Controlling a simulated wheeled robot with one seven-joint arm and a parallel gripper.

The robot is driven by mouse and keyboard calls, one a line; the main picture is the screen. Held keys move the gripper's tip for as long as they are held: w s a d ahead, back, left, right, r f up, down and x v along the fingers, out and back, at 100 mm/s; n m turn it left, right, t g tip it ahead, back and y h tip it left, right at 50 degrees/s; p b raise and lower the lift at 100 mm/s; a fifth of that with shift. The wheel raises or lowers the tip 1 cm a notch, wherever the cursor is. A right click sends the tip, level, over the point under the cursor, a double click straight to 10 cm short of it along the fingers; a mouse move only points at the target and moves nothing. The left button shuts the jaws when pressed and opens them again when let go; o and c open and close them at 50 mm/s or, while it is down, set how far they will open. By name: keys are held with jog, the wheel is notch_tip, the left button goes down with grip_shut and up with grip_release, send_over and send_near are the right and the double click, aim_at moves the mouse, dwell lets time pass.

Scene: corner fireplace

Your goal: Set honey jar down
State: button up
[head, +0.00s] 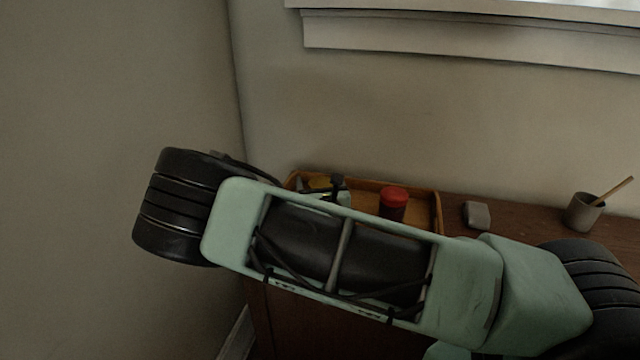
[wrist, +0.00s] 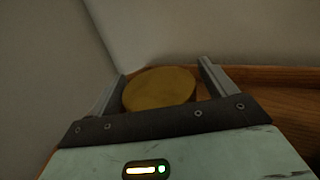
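The honey jar shows in the wrist view as a round, dull yellow lid (wrist: 160,88) between the two fingers of my gripper (wrist: 161,72). The fingers stand close on both sides of it, and my gripper appears shut on the jar. The jar's body is hidden below the lid. In the head view a bit of yellow (head: 320,183) shows beside my gripper (head: 338,188), over the left end of a wooden tray (head: 438,212). My arm hides much of this area. I cannot tell whether the jar's base touches the tray.
A dark jar with a red lid (head: 393,196) stands in the tray, right of my gripper. A small grey block (head: 476,215) and a grey cup (head: 582,212) with a stick are further right on the brown wooden top (head: 525,222). Walls close in behind and at the left.

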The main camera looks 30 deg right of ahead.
jog(key=shift+r, duration=0.25)
jog(key=b+v, duration=0.1)
jog(key=v, duration=1.1)
jog(key=shift+f+b, duration=0.1)
jog(key=shift+b, duration=0.2)
